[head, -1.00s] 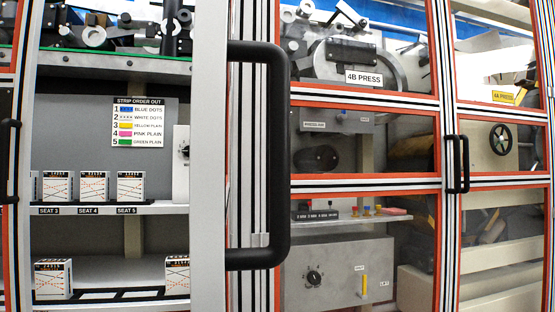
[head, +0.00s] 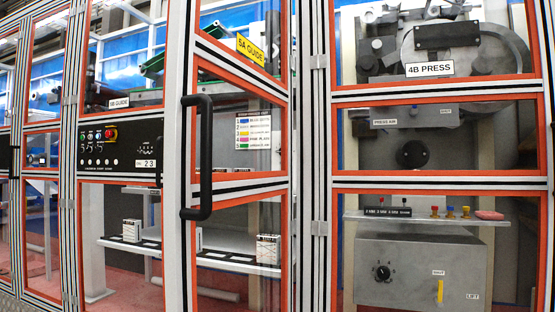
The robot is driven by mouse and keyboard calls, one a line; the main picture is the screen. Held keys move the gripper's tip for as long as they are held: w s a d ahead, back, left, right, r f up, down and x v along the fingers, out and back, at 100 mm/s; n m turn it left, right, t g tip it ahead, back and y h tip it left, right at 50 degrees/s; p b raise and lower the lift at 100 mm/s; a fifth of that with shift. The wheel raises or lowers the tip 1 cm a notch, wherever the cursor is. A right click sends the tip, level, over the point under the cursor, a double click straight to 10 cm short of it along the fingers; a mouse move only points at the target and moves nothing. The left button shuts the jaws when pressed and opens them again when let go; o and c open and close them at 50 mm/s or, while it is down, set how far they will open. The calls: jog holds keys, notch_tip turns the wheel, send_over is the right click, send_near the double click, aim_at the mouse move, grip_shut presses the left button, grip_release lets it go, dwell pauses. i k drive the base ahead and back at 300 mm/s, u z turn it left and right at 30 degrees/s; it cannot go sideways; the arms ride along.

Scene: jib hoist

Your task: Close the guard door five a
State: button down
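The guard door with the yellow 5A GUIDE label (head: 257,52) stands left of centre, with an orange-edged frame and clear panes. Its rails slant, with the handle edge at the left nearer to me, so it looks ajar; how wide the gap is cannot be told. Its black bar handle (head: 197,157) is upright on that left edge. Hinges (head: 319,228) show at its right side. Through its panes I see a strip order sign and a white shelf with small boxes. My gripper is not in view.
A black control panel (head: 120,150) with buttons and a red knob is left of the door. The 4B PRESS bay (head: 430,69) stands behind panes at the right, with a grey LIFT box (head: 420,270) below. More framed doors run to the far left.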

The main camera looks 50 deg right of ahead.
aim_at(190, 197)
jog(key=z, duration=1.3)
jog(key=i, duration=0.5)
jog(key=z, duration=0.05)
